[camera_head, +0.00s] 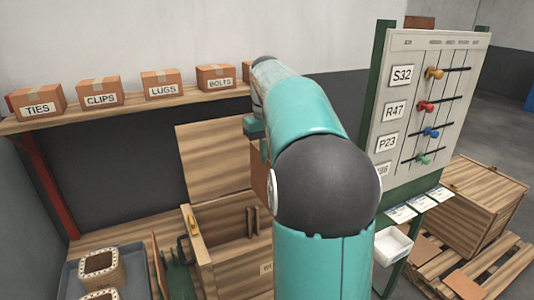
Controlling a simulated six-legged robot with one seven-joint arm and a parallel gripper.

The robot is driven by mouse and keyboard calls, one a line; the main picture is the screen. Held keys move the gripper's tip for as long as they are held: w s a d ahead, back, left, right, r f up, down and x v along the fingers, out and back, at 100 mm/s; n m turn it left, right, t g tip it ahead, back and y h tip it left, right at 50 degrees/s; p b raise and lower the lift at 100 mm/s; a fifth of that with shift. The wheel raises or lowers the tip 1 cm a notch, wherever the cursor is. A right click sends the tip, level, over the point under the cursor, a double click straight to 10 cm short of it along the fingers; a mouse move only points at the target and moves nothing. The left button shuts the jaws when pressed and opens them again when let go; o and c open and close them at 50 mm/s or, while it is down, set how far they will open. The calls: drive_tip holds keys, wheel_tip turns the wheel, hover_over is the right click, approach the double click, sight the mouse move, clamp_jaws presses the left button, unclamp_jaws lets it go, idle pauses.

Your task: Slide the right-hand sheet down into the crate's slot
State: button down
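An open wooden crate (235,277) stands at the lower middle, its wooden lid (214,158) raised at the back. Short upright wooden strips (251,222) show inside it; the slot itself is not clear. A brown sheet (261,173) hangs upright above the crate, just below my wrist, its right part hidden behind my arm. My gripper's fingers are hidden by my arm, but the sheet hangs from where they are, so they appear shut on it. Another brown sheet (158,264) stands at the crate's left, by a green rack (181,270).
A grey tray (133,262) with wooden frame-like parts is at the lower left. A shelf (130,110) with labelled boxes runs behind. A tag board (425,100) stands at the right, with a white bin (393,246) below. Another crate (483,205) and a pallet are farther right.

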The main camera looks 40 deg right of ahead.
drive_tip(key=shift+a+r, duration=0.1)
drive_tip(key=shift+r, duration=0.05)
drive_tip(key=shift+w+f, duration=0.2)
drive_tip(key=shift+f, duration=0.05)
drive_tip(key=shift+s+f, duration=0.1)
drive_tip(key=shift+f, duration=0.1)
wheel_tip(320, 180, down, 19)
drive_tip(key=shift+f, duration=0.15)
idle(2.1)
drive_tip(key=c, duration=1.5)
unclamp_jaws()
drive_tip(key=shift+c, duration=0.2)
